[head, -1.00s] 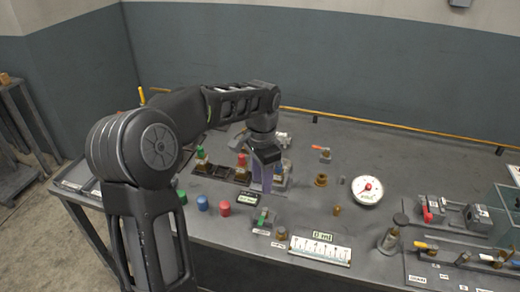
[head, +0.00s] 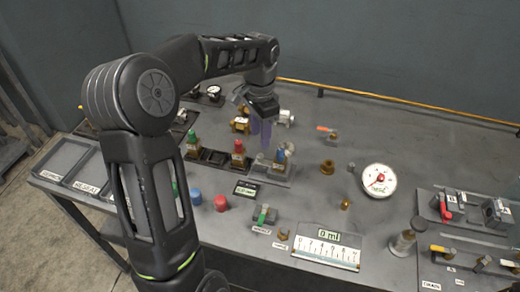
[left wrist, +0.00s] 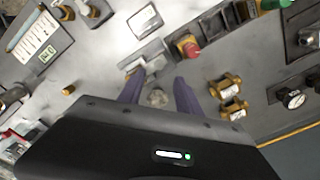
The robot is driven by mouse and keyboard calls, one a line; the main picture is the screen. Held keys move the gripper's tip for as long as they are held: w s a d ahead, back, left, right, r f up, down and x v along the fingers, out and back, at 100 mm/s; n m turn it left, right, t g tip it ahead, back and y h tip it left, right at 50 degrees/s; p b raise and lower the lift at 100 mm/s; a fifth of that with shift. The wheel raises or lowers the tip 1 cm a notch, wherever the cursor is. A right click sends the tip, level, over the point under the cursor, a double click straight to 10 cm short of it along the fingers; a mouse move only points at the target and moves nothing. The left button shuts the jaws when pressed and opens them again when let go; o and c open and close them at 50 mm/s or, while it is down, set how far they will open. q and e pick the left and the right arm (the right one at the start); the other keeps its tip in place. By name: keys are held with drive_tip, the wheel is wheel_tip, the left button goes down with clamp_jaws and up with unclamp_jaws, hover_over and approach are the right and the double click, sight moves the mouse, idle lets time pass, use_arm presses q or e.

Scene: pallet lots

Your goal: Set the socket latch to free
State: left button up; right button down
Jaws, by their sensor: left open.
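My left gripper (head: 261,137) has purple fingers, spread open and empty. In the head view it hangs just behind and left of a grey fixture (head: 270,172) that carries an upright blue and yellow part (head: 280,156). I cannot tell for sure whether this fixture is the socket latch, and no latch setting is readable. In the left wrist view, the open fingers (left wrist: 158,80) stand on either side of a round grey piece (left wrist: 158,97), with a grey block (left wrist: 146,54) beyond them. Contact cannot be told. My right gripper is not in view.
A red knob (head: 237,147) and a green-topped part (head: 192,136) stand left of the fixture. Brass fittings (head: 240,124) lie behind. Bare tabletop lies behind the gauge.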

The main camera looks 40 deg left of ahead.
sight(260, 155)
use_arm(q)
wheel_tip(260, 155, down, 7)
drive_tip(key=shift+f+p, duration=0.1)
drive_tip(key=shift+p, duration=0.5)
clamp_jaws()
idle(1.2)
